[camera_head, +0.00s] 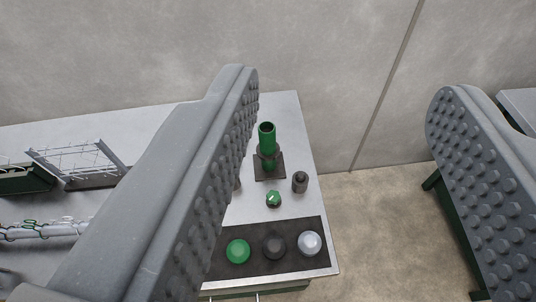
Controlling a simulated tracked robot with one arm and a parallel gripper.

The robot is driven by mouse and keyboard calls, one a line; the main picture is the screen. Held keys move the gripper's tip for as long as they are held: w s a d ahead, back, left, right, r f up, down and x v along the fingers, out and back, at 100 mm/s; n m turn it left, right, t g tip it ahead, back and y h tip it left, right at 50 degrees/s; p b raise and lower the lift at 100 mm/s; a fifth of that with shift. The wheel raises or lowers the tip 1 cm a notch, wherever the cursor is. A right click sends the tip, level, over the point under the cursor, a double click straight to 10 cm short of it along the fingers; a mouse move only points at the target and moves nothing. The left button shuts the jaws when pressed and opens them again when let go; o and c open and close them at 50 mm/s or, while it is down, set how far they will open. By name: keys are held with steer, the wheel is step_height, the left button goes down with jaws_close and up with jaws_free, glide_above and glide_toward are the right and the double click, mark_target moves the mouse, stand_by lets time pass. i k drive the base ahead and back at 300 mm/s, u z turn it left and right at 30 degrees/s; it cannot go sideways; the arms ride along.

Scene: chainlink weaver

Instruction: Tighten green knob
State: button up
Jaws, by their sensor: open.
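A small green knob (273,199) with a faceted look sits on the grey tabletop (291,152), near its right end. Behind it, a green tube (267,138) stands upright on a dark square base. My gripper (345,92) is open and empty, with its two studded grey fingers wide apart. The left finger crosses in front of the table and hides part of it. The right finger is over the floor side of the picture. The knob shows between the fingers, closer to the left one. I cannot tell how tight the knob is.
A dark panel (257,264) at the front edge holds a green button (238,251), a black button (274,246) and a white button (309,243). A dark cylinder (300,182) stands right of the knob. A wire rack (80,160) is at left.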

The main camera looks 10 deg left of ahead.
mark_target(273, 197)
steer(key=k, duration=1.3)
steer(key=u, duration=0.4)
steer(key=i, duration=1.75)
steer(key=z, duration=0.5)
